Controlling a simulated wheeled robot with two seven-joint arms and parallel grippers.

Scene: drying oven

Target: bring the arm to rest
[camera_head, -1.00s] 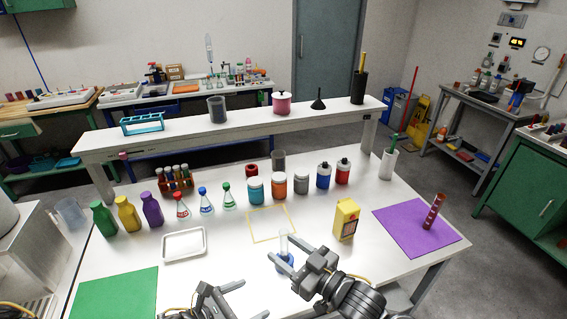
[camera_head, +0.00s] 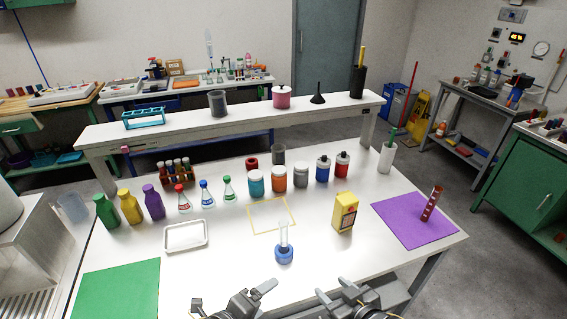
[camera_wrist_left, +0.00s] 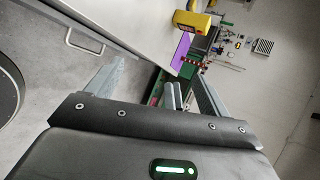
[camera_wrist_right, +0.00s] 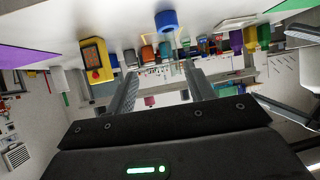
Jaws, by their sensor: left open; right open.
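My left gripper (camera_head: 234,297) is at the near edge of the white table in the head view, open and empty. My right gripper (camera_head: 346,289) is beside it to the right, also open and empty. In the right wrist view its two fingers (camera_wrist_right: 160,92) stand apart with nothing between them. The left wrist view shows the left fingers (camera_wrist_left: 155,85) apart. A blue flask with a clear neck (camera_head: 284,252) stands upright on the table, beyond and apart from both grippers. Its blue base also shows in the right wrist view (camera_wrist_right: 166,20).
A yellow box (camera_head: 344,212), a purple mat (camera_head: 400,214) with a red-brown tube (camera_head: 432,204), a white tray (camera_head: 185,247) and a green mat (camera_head: 118,289) lie around. A yellow outline (camera_head: 271,229) is empty. Bottles and jars line the back below a raised shelf (camera_head: 240,118).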

